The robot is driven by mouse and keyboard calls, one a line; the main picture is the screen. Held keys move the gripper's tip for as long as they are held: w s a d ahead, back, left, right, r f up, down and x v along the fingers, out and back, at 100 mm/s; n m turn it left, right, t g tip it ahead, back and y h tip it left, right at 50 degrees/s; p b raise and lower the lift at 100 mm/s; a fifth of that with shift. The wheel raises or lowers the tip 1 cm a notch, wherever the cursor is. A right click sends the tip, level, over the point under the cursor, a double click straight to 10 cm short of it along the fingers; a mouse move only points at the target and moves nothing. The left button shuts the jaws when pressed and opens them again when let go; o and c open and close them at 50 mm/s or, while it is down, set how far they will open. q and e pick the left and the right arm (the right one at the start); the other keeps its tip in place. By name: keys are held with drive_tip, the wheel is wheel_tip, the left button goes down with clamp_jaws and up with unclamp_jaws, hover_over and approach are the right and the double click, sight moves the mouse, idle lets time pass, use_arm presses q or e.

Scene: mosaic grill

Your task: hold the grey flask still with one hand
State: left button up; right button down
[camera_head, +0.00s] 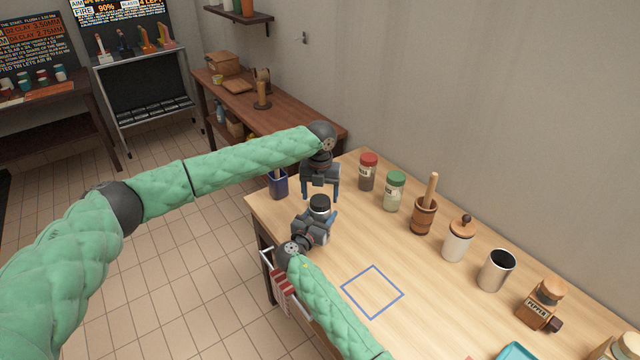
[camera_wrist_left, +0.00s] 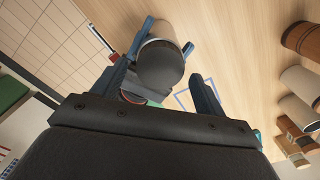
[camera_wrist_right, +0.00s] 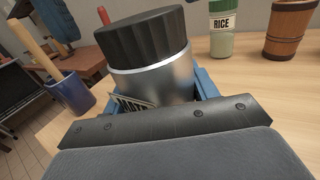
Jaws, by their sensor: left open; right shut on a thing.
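The grey flask (camera_head: 319,215), with a black lid, stands upright near the table's far left corner. In the right wrist view the flask's silver body (camera_wrist_right: 155,80) sits between my right gripper's blue fingers, with a partly hidden label. My right gripper (camera_head: 314,222) is shut on the flask body from the front. My left gripper (camera_head: 320,195) points down just above the flask and is open. In the left wrist view the black lid (camera_wrist_left: 160,70) lies between and beyond the left fingers, and I see no grip on it.
A blue cup (camera_head: 278,186) stands left of the flask. A red-lidded jar (camera_head: 368,173), a green-lidded rice jar (camera_head: 394,193) and a wooden mortar (camera_head: 424,215) line the wall side. A blue square outline (camera_head: 372,291) marks clear table (camera_head: 350,245).

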use_arm(q)
drive_tip(key=shift+f, duration=1.1)
drive_tip(key=shift+c, duration=0.2)
